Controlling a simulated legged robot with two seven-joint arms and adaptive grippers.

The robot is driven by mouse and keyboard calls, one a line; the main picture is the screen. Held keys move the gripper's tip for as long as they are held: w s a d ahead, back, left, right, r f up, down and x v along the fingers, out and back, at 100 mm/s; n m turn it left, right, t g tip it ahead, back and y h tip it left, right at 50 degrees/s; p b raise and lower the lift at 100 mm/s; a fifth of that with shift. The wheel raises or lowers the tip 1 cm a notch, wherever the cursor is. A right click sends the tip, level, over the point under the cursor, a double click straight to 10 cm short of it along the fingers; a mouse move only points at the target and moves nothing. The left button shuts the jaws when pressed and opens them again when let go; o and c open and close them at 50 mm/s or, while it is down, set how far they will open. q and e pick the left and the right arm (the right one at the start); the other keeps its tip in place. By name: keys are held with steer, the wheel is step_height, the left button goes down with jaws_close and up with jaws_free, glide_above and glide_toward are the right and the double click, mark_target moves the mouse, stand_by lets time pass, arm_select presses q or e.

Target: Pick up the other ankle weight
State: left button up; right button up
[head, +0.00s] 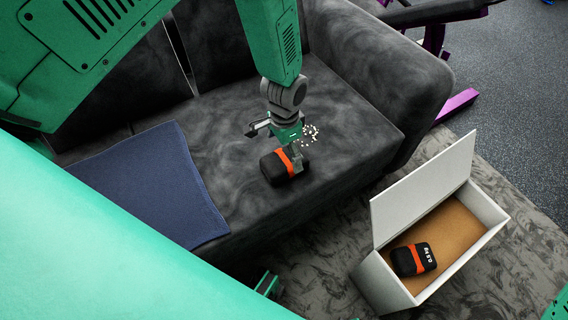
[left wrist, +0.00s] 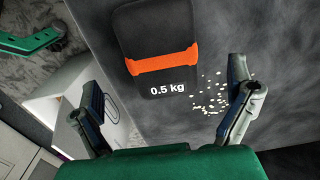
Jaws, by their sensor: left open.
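A black ankle weight with an orange band (head: 272,169) lies on the grey sofa seat near its front edge. In the left wrist view this weight (left wrist: 160,30) reads "0.5 kg" and lies ahead of the fingers. My left gripper (head: 276,143) is just above and beside it, pointing down at the sofa. In the left wrist view my left gripper (left wrist: 162,80) is open, with nothing between its fingers. A second, similar ankle weight (head: 413,259) lies inside the open white box (head: 480,217) on the rug. I cannot make out my right gripper's jaws.
Small pale crumbs (head: 311,134) are scattered on the seat close to the weight. A blue cloth (head: 150,180) lies on the sofa to the left. The sofa's armrest (head: 390,60) rises at the right. The box's lid stands upright on its sofa side.

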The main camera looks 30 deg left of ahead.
mark_target(285, 158)
arm_select(q)
step_height(285, 158, down, 5)
steer(key=shift+w+d+r+b, duration=0.1)
steer(key=shift+r+b, duration=0.05)
steer(key=shift+b, duration=0.9)
steer(key=shift+a, duration=0.2)
steer(key=c, duration=1.7)
steer(key=shift+d+r, duration=0.1)
